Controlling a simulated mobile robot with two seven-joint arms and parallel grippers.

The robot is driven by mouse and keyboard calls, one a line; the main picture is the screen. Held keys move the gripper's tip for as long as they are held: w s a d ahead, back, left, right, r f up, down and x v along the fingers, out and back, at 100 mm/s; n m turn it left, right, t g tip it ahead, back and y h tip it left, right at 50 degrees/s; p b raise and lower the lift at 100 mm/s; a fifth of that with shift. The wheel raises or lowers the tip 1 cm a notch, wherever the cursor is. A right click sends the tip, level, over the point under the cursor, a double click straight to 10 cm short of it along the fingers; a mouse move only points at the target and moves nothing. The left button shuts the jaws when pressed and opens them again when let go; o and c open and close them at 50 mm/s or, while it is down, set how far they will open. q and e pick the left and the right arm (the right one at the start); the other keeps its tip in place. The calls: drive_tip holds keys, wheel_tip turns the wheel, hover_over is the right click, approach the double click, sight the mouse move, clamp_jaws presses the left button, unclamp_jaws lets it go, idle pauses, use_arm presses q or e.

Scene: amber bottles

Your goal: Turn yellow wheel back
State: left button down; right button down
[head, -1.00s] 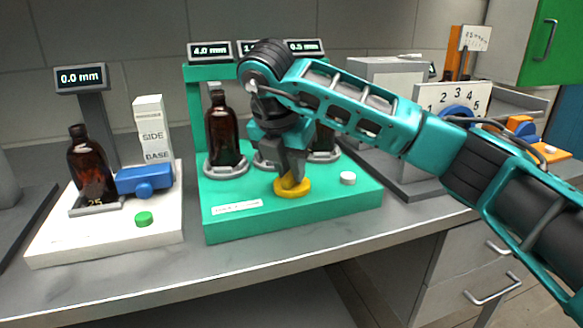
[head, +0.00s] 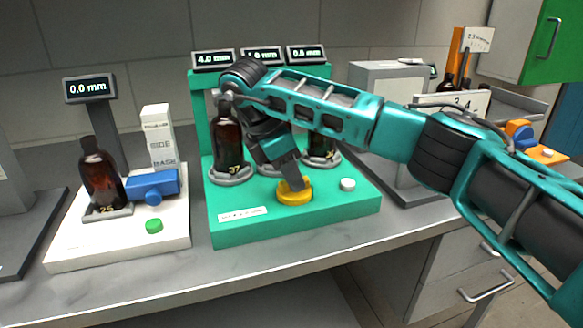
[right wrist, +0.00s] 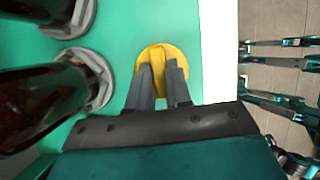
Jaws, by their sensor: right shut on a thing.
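The yellow wheel (head: 294,194) is a round knob on the front of the green stand (head: 240,232). My right gripper (head: 293,186) comes down on it from above, tilted, and is shut on the wheel's raised grip. In the right wrist view the yellow wheel (right wrist: 161,52) shows with the two grey fingers of my right gripper (right wrist: 160,72) on either side of its ridge. Displays at the back of the stand read 4.0 mm (head: 213,60), about 1.0 mm (head: 262,56) and about 0.8 mm (head: 306,53). My left gripper is not in view.
An amber bottle (head: 228,142) stands on the stand's left ring; others are partly hidden behind my arm. A white button (head: 348,184) sits right of the wheel. On the left, a white stand (head: 70,250) holds an amber bottle (head: 99,175), a blue block (head: 152,184) and a green button (head: 154,226).

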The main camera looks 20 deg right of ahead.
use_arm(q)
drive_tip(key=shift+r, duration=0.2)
use_arm(e)
drive_tip(key=shift+m, duration=0.3)
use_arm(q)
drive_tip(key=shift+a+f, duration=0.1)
use_arm(e)
drive_tip(key=c, duration=1)
unclamp_jaws()
drive_tip(key=shift+c, duration=0.2)
drive_tip(key=shift+a+r, duration=0.15)
drive_tip(key=shift+r, duration=0.2)
use_arm(q)
drive_tip(key=p, duration=0.1)
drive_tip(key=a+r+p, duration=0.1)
drive_tip(key=p, duration=0.1)
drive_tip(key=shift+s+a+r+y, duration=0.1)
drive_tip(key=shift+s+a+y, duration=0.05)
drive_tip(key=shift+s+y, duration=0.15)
use_arm(e)
drive_tip(key=v, duration=1.2)
drive_tip(key=shift+w, duration=0.15)
